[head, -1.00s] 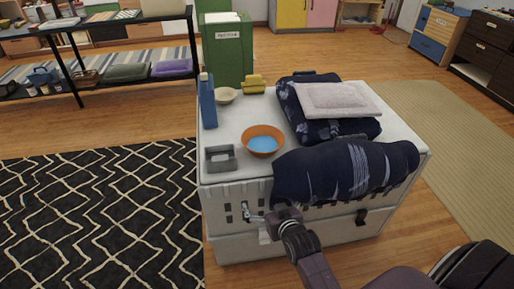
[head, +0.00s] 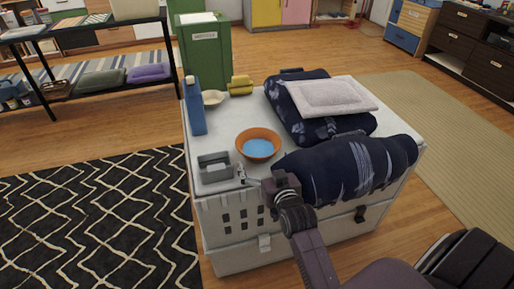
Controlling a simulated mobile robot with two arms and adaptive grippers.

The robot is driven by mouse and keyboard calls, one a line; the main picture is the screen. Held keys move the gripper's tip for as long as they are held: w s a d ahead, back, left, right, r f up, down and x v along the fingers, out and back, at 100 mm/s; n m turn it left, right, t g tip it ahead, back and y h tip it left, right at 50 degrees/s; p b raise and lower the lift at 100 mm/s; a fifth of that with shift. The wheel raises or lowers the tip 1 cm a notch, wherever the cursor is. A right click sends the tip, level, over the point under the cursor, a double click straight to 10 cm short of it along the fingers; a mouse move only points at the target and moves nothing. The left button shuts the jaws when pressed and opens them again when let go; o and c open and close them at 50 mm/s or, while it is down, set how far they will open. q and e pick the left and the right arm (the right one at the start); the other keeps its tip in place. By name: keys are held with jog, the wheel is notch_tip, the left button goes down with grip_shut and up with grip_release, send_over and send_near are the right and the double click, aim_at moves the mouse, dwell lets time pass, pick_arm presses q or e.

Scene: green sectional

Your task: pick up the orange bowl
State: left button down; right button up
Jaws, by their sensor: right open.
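The orange bowl (head: 258,133), with a light blue inside, stands upright on the white crate top (head: 226,115). My right gripper (head: 243,180) is open and empty at the crate's front edge. My right arm comes in from the lower right. My left gripper is not in view.
A blue bottle (head: 195,108), a cream bowl (head: 213,98) and a yellow object (head: 240,86) stand behind. Dark blue cushions (head: 346,168) and a pale folded cushion (head: 320,96) fill the right side.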

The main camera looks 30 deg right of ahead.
aim_at(254, 142)
jog(key=b+x, duration=0.1)
jog(key=x, duration=0.5)
jog(key=shift+w+r, duration=0.1)
jog(key=shift+w, duration=0.2)
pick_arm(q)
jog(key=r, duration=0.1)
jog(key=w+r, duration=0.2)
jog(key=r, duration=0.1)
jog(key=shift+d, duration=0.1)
pick_arm(e)
jog(key=c, duration=1)
